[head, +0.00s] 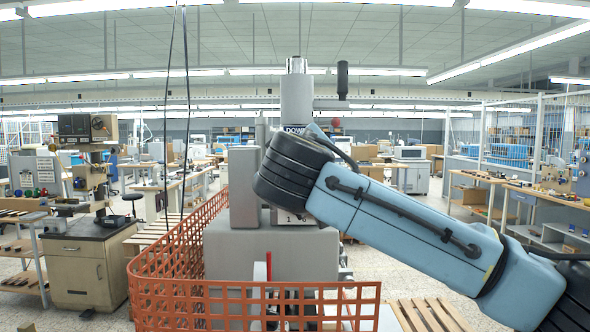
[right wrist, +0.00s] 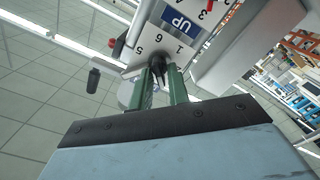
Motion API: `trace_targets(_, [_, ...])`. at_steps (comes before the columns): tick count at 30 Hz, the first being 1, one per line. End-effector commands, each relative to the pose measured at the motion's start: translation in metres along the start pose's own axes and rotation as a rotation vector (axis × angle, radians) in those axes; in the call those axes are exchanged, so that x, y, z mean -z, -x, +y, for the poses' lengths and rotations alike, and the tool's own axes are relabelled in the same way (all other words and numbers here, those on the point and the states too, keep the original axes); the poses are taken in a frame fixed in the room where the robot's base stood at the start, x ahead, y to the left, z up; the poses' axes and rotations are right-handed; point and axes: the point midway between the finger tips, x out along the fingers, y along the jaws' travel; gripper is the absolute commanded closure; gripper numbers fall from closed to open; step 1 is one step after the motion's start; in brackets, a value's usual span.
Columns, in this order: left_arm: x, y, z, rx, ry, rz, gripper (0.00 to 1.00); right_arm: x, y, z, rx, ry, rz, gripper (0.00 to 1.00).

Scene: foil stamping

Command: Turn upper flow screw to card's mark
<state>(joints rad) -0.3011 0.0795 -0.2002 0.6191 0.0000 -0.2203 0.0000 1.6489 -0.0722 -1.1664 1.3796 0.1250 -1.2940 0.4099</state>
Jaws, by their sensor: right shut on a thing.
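In the right wrist view, my right gripper (right wrist: 160,68) has its two green fingers shut on a small dark screw knob (right wrist: 157,62). The knob stands in front of a white dial plate (right wrist: 172,58) with the digits 5, 6 and 1 and a blue UP label (right wrist: 177,20). A red mark and a 3 show near the top edge. The fingers hide part of the knob, and its pointing direction cannot be told. My left gripper is not in view.
The grey machine (head: 235,255) stands ahead, with a black-handled lever (head: 342,80) at its top. An orange mesh barrier (head: 170,260) runs around its left and front. A wooden pallet (head: 430,315) lies at lower right. Workbenches (head: 540,195) stand farther off.

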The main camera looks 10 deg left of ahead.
Motion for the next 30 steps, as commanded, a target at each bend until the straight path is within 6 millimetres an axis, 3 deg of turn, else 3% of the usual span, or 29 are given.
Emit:
trace_targets(4, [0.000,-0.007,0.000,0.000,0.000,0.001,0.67,-0.002,-0.001,-0.002,0.003,0.107,-0.003,1.00])
trace_targets(18, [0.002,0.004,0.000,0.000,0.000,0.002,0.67,0.000,0.000,-0.002,0.002,0.539,-0.002,1.00])
trace_targets(30, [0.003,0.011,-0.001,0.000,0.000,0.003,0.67,-0.001,0.000,-0.002,0.000,0.775,-0.001,1.00])
